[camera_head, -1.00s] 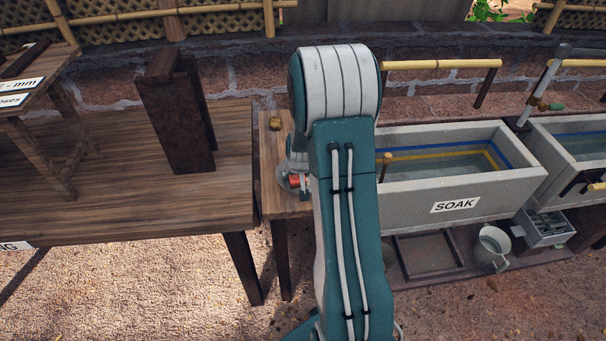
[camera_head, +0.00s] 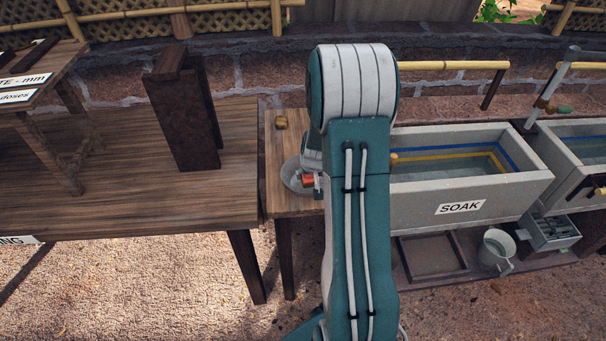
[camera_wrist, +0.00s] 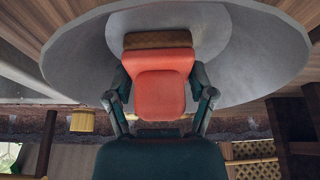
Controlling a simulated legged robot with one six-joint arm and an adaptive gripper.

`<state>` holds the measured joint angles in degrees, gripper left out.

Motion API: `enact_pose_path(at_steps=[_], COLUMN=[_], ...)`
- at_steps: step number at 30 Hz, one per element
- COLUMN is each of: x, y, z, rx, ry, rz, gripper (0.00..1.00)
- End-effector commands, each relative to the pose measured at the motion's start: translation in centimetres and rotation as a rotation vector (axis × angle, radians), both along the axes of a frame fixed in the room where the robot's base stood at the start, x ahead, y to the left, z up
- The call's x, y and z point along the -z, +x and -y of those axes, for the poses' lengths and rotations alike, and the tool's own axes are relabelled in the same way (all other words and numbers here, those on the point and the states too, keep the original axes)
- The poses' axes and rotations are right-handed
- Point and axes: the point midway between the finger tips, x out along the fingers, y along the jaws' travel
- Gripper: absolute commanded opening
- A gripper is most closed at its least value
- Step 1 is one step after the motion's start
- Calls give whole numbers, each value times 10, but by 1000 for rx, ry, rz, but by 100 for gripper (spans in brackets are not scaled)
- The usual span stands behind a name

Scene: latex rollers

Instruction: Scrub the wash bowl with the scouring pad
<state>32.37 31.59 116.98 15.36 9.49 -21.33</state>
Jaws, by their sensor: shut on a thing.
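The wash bowl (camera_head: 289,178) is a grey round bowl on the small wooden table, partly hidden behind my arm. In the wrist view the bowl (camera_wrist: 85,65) fills the upper part, its inside facing the camera. The scouring pad is a brown pad (camera_wrist: 158,40) on a red block-shaped grip (camera_wrist: 160,92). My gripper (camera_wrist: 161,88) is shut on the red grip, one finger on each side. The brown face lies inside the bowl, at or very near its inner surface; contact cannot be told for sure. In the head view the red grip (camera_head: 308,180) shows at the bowl's right side.
A small yellowish object (camera_head: 281,122) stands behind the bowl on the small table (camera_head: 290,205). The grey SOAK trough (camera_head: 490,192) is close on the right. A larger wooden table (camera_head: 110,215) with a dark upright block (camera_head: 183,120) is on the left.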

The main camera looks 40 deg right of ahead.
Motion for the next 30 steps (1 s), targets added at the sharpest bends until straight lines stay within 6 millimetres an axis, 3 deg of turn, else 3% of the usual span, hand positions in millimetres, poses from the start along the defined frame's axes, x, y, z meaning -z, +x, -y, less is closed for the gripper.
enact_pose_path(at_steps=[15, 30], x=[-3, -45], y=[-5, -4], z=[10, 10], rx=[-1, -1], ry=[-3, -3], rz=[4, 5], gripper=[10, 10])
